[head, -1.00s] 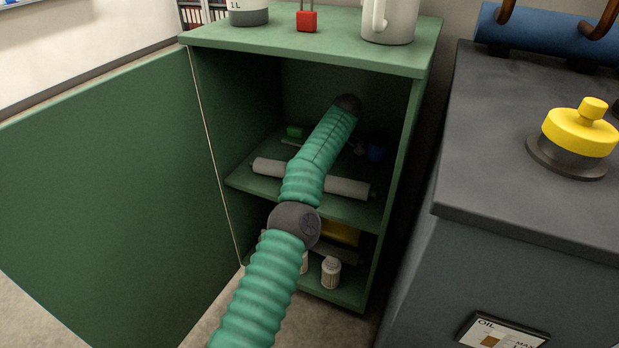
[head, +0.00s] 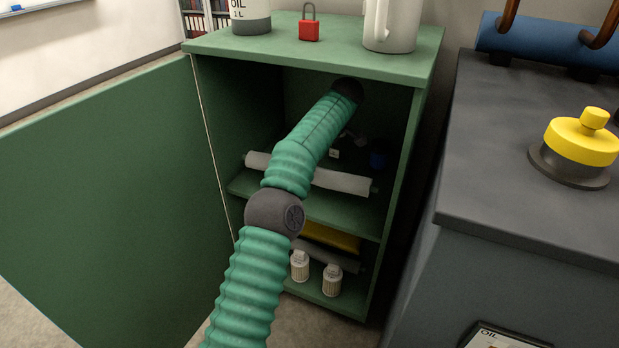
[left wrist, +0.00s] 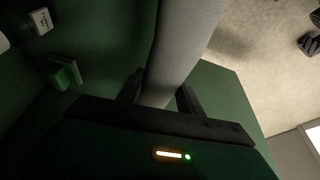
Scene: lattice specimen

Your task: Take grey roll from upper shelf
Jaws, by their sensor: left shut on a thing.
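The grey roll (head: 342,181) lies lengthwise across the front of the cabinet's upper shelf space, a little above the upper shelf (head: 325,208). My left arm reaches over its middle and hides part of it. My left gripper (left wrist: 160,98) is shut on the grey roll, which also shows large between the fingers in the left wrist view (left wrist: 184,45). In the head view the fingers are mostly hidden behind my arm. My right gripper is in neither view.
The green cabinet door (head: 100,190) stands open at left. On the upper shelf are a blue object (head: 377,160) and a green block (left wrist: 65,72). Below are a yellow item (head: 330,237) and two white canisters (head: 332,280). A dark machine (head: 540,130) stands at right.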

